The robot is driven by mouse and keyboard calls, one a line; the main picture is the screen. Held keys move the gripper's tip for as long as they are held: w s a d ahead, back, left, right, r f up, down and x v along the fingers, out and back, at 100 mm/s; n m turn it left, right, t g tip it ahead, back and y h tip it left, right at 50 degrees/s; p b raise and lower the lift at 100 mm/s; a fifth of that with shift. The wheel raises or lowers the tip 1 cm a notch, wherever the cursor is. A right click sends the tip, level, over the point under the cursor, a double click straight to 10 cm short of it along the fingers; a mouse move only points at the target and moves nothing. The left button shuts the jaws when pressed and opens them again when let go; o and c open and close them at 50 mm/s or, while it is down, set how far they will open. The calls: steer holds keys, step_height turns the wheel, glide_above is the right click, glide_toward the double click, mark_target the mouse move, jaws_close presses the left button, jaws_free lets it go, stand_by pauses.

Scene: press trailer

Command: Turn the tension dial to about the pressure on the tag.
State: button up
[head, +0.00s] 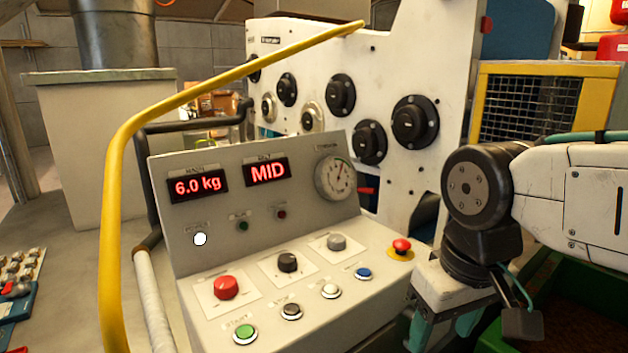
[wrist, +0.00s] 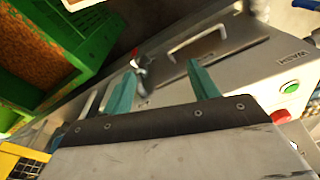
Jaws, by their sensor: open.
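The grey console (head: 190,262) carries a round gauge (head: 336,178) under a label that seems to read tension; its needle points up and slightly right. Red displays show 6.0 kg (head: 198,185) and MID (head: 267,171). A red knob (head: 226,287), a black knob (head: 288,262) and a grey knob (head: 337,242) stand on square plates. Their labels are too small to read, so I cannot tell which is the tension dial. I make out no paper tag. My gripper (head: 445,332) is open and empty, right of the console; its teal fingers also show in the wrist view (wrist: 162,86).
A yellow rail (head: 117,230) arches left of the console. A red mushroom button (head: 401,246) sits at the console's right. Several black knobs, one large (head: 414,122), line the white machine behind. The wrist view shows a green crate (wrist: 60,45) and a green button (wrist: 290,88).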

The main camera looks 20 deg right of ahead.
stand_by(0.3)
step_height(320, 180, up, 3)
steer(key=n+g, duration=0.2)
glide_above(337, 238)
steer(key=s, duration=0.4)
steer(key=shift+s+f, duration=0.15)
steer(key=shift+s, duration=0.05)
steer(key=shift+n, duration=0.4)
steer(key=w, duration=0.1)
steer(key=w+r, duration=0.1)
steer(key=w, duration=0.1)
steer(key=w+r, duration=0.1)
steer(key=shift+w, duration=0.2)
steer(key=shift+r+t, duration=0.3)
steer(key=shift+r, duration=0.1)
step_height(337, 238, down, 8)
steer(key=shift+r, duration=0.1)
steer(key=shift+s, duration=0.1)
steer(key=c, duration=1)
